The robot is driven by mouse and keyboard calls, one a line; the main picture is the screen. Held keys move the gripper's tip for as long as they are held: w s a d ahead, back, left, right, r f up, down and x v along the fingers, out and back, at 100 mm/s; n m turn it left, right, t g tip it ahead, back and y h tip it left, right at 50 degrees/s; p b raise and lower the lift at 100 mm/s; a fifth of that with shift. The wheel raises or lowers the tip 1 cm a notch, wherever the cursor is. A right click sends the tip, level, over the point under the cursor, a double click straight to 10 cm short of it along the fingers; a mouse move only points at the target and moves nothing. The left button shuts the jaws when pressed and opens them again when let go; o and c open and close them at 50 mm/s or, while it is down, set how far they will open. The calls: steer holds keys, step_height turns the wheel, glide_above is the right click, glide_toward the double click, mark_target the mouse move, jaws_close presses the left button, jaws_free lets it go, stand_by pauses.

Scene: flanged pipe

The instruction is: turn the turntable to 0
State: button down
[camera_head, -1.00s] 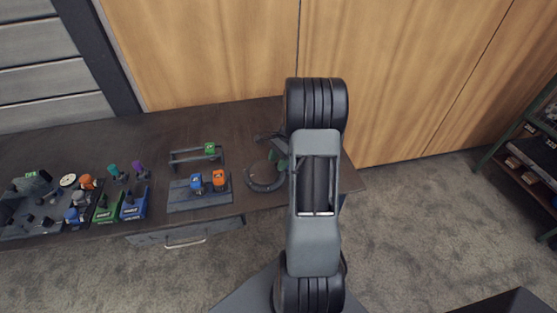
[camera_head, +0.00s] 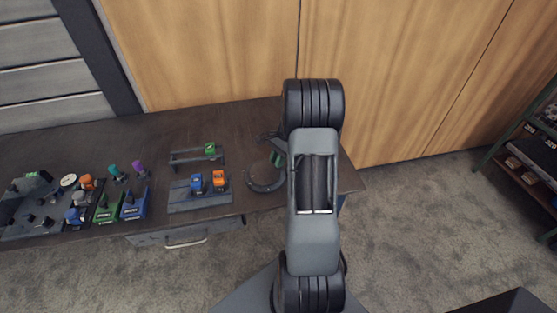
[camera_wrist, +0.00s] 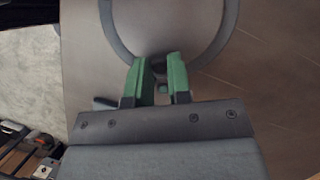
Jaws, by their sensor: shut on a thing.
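The turntable (camera_head: 251,184) shows in the head view as a dark ring on the bench, partly hidden by my arm. In the wrist view its grey ring (camera_wrist: 112,38) curves around a brownish-grey disc at the top. My gripper (camera_wrist: 160,72) has two green fingers at the near edge of the ring. They are shut on a small part there, the turntable's handle, which is mostly hidden between them. The green fingers also show in the head view, at the ring's far right side. I cannot read any scale mark or number on the turntable.
Left of the turntable, a dark plate (camera_head: 181,204) carries a blue and an orange block. A rack (camera_head: 187,160) with a green block stands behind it. Several coloured parts crowd the bench's left end. Wooden panels (camera_head: 215,50) rise behind; a shelf (camera_head: 535,160) stands far right.

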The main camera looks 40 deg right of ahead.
mark_target(263, 164)
steer(key=w+n, duration=0.1)
steer(key=n+g, duration=0.1)
steer(key=n, duration=0.1)
steer(key=shift+w+r, duration=0.1)
steer(key=shift+w, duration=0.25)
steer(key=n, duration=0.1)
steer(key=w+n+g, duration=0.1)
steer(key=n+h, duration=0.1)
steer(key=n, duration=0.1)
steer(key=shift+w+a+p, duration=0.25)
steer(key=shift+p, duration=0.15)
steer(key=n, duration=0.2)
steer(key=w+a+n+g+h, duration=0.1)
steer(key=shift+w+n, duration=0.2)
steer(key=shift+n, duration=0.2)
steer(key=shift+w+a+n+g+h, duration=0.25)
steer(key=shift+a+n+h, duration=0.15)
steer(key=shift+n, duration=0.6)
steer(key=shift+w+a+n+g+h, duration=0.3)
steer(key=shift+n+h, duration=0.2)
steer(key=shift+n, duration=0.5)
steer(key=shift+a, duration=0.1)
steer(key=c, duration=1.1)
jaws_free()
steer(key=shift+o, duration=0.2)
